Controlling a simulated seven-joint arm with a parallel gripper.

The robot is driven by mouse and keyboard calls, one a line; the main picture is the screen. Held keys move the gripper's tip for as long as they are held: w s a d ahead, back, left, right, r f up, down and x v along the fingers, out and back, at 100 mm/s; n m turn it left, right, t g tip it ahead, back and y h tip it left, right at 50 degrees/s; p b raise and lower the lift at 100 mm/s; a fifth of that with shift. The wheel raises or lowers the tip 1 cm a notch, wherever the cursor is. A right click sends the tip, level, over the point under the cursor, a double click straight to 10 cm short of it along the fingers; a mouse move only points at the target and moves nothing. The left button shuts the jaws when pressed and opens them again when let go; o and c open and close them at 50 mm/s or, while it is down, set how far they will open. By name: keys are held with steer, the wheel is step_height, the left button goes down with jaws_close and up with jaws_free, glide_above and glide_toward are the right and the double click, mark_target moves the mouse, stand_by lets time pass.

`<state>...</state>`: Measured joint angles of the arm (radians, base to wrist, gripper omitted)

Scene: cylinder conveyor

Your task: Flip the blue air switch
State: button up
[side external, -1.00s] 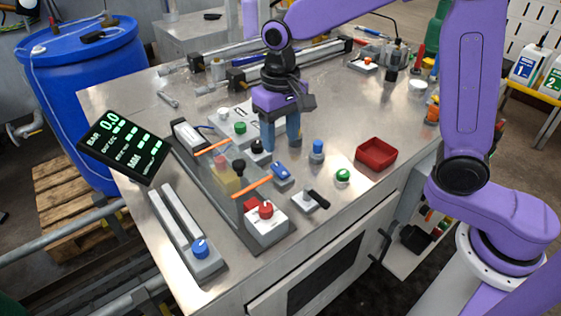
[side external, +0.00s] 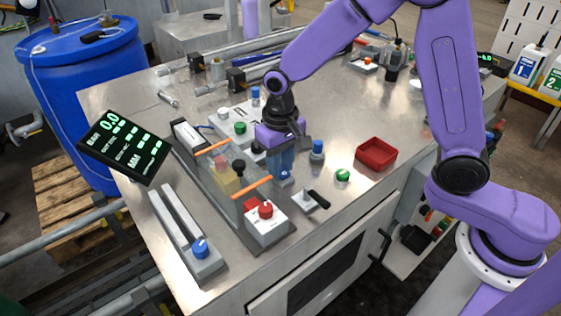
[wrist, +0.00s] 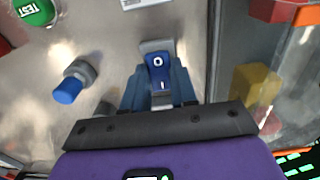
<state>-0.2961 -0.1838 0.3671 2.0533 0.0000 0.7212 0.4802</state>
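The blue air switch (wrist: 158,68) is a rocker marked O and I on a small grey base. In the wrist view it lies straight ahead, between the two blue-grey fingers of my gripper (wrist: 158,92). The fingers look apart, with the rocker showing between them; whether they touch it I cannot tell. In the side view my gripper (side external: 281,168) points down over the switch (side external: 284,176) and mostly hides it.
A blue-topped knob (side external: 317,150), a green button (side external: 343,175) and a red tray (side external: 376,153) stand to the right. The clear-walled conveyor (side external: 225,172) is close on the left. A red-knob box (side external: 266,221) and a black lever (side external: 311,199) are in front.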

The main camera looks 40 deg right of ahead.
jaws_close()
steer(key=shift+w+g, duration=0.3)
steer(key=shift+g, duration=0.95)
steer(key=shift+w+g, duration=0.3)
steer(key=shift+g, duration=0.95)
steer(key=o, duration=0.7)
jaws_free()
steer(key=shift+o, duration=0.2)
steer(key=v, duration=1.7)
steer(key=shift+r, duration=0.15)
